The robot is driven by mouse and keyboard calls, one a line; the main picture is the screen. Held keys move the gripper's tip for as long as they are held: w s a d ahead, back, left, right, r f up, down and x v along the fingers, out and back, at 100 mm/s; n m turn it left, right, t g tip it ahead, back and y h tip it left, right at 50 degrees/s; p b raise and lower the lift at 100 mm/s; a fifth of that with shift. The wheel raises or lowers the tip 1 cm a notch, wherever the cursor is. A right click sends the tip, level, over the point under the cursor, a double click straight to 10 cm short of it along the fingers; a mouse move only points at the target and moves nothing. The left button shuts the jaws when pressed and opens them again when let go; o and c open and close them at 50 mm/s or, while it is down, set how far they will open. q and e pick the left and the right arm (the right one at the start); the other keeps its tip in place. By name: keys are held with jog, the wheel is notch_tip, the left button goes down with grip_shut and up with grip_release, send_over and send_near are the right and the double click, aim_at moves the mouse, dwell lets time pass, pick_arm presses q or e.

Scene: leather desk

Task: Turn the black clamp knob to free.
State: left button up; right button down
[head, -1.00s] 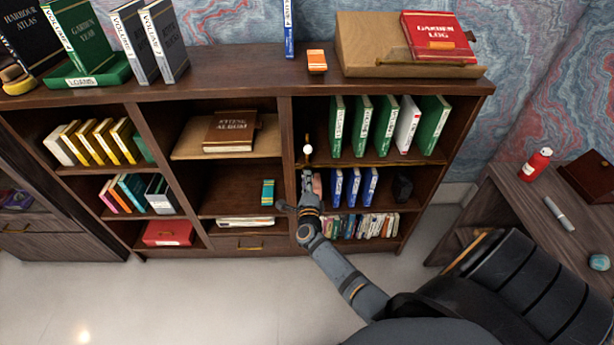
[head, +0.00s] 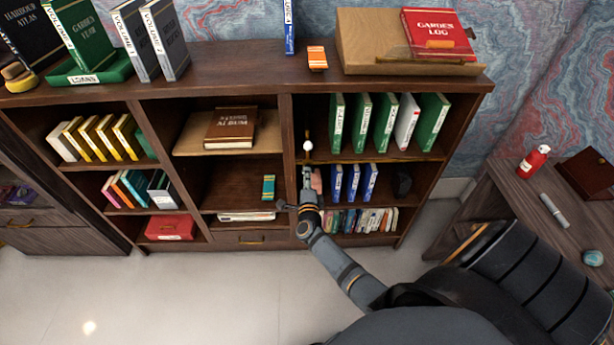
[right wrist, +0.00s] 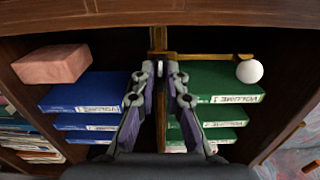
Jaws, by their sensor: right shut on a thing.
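My right gripper (head: 306,172) reaches into the right bay of the bookcase, at the front of the middle shelf. In the right wrist view its fingertips (right wrist: 160,69) are closed together at a brass bracket (right wrist: 158,40) on the shelf edge. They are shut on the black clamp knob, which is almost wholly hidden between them. A brass rod (right wrist: 205,57) runs from the bracket to a white ball (right wrist: 250,72). The ball (head: 308,146) stands just above the gripper in the head view. My left gripper is out of view.
Blue volumes (head: 353,183) and a pink block (right wrist: 52,64) stand close to the gripper. A side table (head: 500,190) stands at the right. The floor before the bookcase is clear.

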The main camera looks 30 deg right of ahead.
jog(key=c, duration=1.4)
grip_release()
jog(key=v, duration=1.2)
jog(key=shift+s, duration=0.1)
jog(key=s+a+f+n+g+y+p, duration=0.1)
jog(key=s+a+f+n+g+y, duration=0.15)
jog(key=s+f+n, duration=0.4)
jog(key=s+a+f+n+g+y+p, duration=0.1)
jog(key=s+a+f+n+y, duration=0.2)
jog(key=f, duration=0.7)
jog(key=s+a+f+n+g+y, duration=0.1)
jog(key=s+f+n+g+y, duration=0.15)
jog(key=f+n, duration=0.5)
jog(key=s+d+f+n+g, duration=0.1)
jog(key=s+f, duration=0.3)
jog(key=s, duration=0.4)
jog(key=s+d+f+n+g+p, duration=0.1)
jog(key=s+d+f+n+g, duration=0.1)
jog(key=s, duration=0.7)
jog(key=s+d+f+n+g, duration=0.1)
jog(key=s+f+n+g, duration=0.4)
jog(key=s, duration=0.4)
jog(key=shift+s+d+f+y+p, duration=0.2)
jog(key=shift+d+f+y+p, duration=0.1)
jog(key=shift+y+p, duration=0.1)
